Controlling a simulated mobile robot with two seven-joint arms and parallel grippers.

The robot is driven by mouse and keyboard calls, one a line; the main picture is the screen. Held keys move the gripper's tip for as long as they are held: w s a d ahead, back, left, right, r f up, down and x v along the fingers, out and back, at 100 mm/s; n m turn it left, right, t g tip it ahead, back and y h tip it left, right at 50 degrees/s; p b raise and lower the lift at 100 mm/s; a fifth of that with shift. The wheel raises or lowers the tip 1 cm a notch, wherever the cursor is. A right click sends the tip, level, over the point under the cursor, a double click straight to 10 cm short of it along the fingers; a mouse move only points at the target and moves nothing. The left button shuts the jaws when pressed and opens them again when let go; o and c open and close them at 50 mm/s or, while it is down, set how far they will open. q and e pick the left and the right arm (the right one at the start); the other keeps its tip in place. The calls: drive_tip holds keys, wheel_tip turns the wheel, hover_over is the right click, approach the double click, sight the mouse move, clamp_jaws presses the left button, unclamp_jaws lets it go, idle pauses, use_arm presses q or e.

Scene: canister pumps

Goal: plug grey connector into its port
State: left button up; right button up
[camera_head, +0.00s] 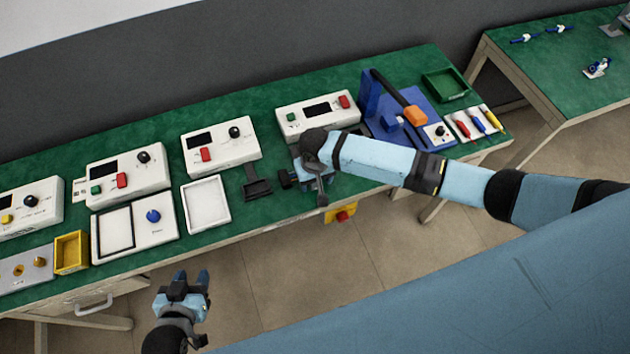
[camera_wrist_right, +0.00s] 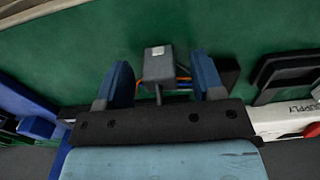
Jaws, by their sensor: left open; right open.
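The grey connector (camera_wrist_right: 158,66) shows in the right wrist view as a small block with a pale patch on top, with thin orange and blue wires near it. My right gripper (camera_wrist_right: 164,76) is open, with one blue finger on each side of the connector and a visible gap to each. In the head view my right gripper (camera_head: 315,178) is low over the front edge of the green bench, below a white device. The connector cannot be made out clearly there. My left gripper (camera_head: 190,282) is open and empty over the floor, in front of the bench. I cannot tell which opening is the port.
White devices with screens, buttons and knobs (camera_head: 220,146) line the bench (camera_head: 160,128). A black holder (camera_head: 256,187) and white tray (camera_head: 206,204) lie left of my right gripper. A blue stand with an orange-ended lever (camera_head: 414,115) and a green bin (camera_head: 445,84) are right.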

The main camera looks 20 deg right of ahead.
drive_tip(key=shift+c, duration=0.4)
drive_tip(key=c, duration=0.9)
